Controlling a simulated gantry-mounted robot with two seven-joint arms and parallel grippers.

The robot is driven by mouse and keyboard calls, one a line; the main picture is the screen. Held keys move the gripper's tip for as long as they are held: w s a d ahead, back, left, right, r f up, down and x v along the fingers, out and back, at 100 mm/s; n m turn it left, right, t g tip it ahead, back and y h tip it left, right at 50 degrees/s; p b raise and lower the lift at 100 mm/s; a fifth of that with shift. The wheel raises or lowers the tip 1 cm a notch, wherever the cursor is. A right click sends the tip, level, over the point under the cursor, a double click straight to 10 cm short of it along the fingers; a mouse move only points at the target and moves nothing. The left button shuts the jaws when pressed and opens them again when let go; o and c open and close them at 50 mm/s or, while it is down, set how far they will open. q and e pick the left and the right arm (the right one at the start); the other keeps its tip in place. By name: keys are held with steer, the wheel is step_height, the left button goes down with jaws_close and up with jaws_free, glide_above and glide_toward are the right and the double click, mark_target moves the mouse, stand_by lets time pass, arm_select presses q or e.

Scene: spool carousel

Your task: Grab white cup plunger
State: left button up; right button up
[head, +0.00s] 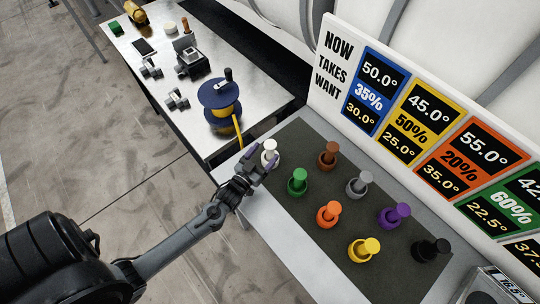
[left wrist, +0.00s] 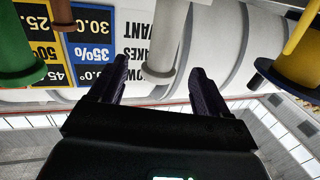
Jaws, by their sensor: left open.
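The white cup plunger (head: 269,146) stands upright at the near left corner of the dark mat, its lower part partly hidden by my left gripper. My left gripper (head: 261,161) is open, with its purple-grey fingers around the front of the white cup. In the left wrist view, which is upside down, the white cup plunger (left wrist: 163,38) shows between and beyond the two open fingers (left wrist: 158,70). Contact cannot be told. My right gripper is not in view.
Green (head: 297,181), brown (head: 328,155), grey (head: 359,183), orange (head: 329,214), purple (head: 394,215), yellow (head: 364,249) and black (head: 432,250) cup plungers stand on the mat (head: 300,254). A sign board (head: 430,120) rises behind. A blue-yellow spool (head: 220,100) stands on the metal table.

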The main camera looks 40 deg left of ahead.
mark_target(273, 142)
arm_select(q)
steer(key=shift+w+a, duration=0.2)
steer(key=shift+w, duration=1.35)
steer(key=shift+w+a, duration=0.2)
steer(key=shift+w, duration=1.3)
jaws_close()
